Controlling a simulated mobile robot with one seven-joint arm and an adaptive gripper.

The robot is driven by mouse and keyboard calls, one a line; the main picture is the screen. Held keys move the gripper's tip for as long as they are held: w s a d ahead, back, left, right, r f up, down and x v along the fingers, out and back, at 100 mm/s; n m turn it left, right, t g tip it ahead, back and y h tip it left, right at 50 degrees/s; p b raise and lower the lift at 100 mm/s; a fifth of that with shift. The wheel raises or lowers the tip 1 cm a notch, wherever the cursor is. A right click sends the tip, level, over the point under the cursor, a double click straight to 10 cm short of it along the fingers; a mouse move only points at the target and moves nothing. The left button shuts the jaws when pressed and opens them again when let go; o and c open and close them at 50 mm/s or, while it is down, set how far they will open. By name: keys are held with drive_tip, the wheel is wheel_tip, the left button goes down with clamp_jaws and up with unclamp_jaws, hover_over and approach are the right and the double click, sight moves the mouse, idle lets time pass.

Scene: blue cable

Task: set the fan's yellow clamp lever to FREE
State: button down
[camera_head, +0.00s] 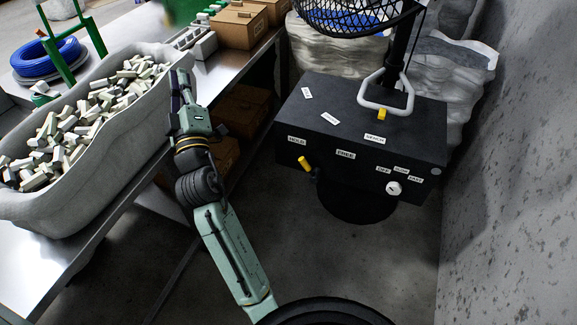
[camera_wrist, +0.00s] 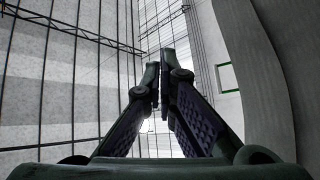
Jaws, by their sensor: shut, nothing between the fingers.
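The black fan base box (camera_head: 262,157) stands on the floor right of centre in the head view. Its yellow clamp lever (camera_head: 304,163) is on the front face and tilts up and left from a dark pivot, toward the HOLD label (camera_head: 297,139). The FREE label (camera_head: 345,154) is to the upper right of the lever. My gripper (camera_head: 181,76) is raised beside the grey tub, well left of the fan and apart from the lever. In the wrist view my gripper (camera_wrist: 160,72) is shut and empty, pointing up toward the wall and ceiling; the lever is not seen there.
A grey tub (camera_head: 125,150) of pale blocks stands on a metal bench at left. A white knob (camera_head: 394,188) and a yellow piece (camera_head: 382,114) are also on the fan box. The fan cage (camera_head: 350,15) is above it. A grey wall (camera_head: 510,170) is at right. Floor before the box is clear.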

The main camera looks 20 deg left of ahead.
sight(309, 166)
drive_tip(key=w+d+f+n+h, duration=0.2)
drive_tip(key=d+f+h, duration=0.2)
drive_tip(key=f, duration=0.8)
drive_tip(key=w+d+f+n+h+b, duration=0.1)
drive_tip(key=d+f+h, duration=0.3)
drive_tip(key=f, duration=0.8)
drive_tip(key=w+d+f+n+g+h+b, duration=0.1)
drive_tip(key=w+d+f+n+h, duration=0.1)
drive_tip(key=d+f, duration=0.6)
wheel_tip(309, 166, down, 5)
drive_tip(key=shift+w+r+n+h, duration=0.2)
drive_tip(key=shift+w+n+h, duration=0.25)
drive_tip(key=shift+h, duration=0.45)
drive_tip(key=shift+w, duration=0.15)
drive_tip(key=w, duration=0.3)
drive_tip(key=w+p, duration=0.1)
drive_tip(key=w, duration=0.6)
drive_tip(key=shift+a+f, duration=0.1)
drive_tip(key=shift+a, duration=0.2)
drive_tip(key=shift+s+d+r+p, duration=0.3)
drive_tip(key=shift+d+p, duration=0.2)
drive_tip(key=shift+d, duration=0.1)
drive_tip(key=shift+s+d+r+p, duration=0.15)
drive_tip(key=shift+d+r+p, duration=0.1)
drive_tip(key=shift+d+p, duration=0.3)
drive_tip(key=shift+s+d+r, duration=0.1)
drive_tip(key=shift+s+d, duration=0.05)
drive_tip(key=shift+d, duration=0.35)
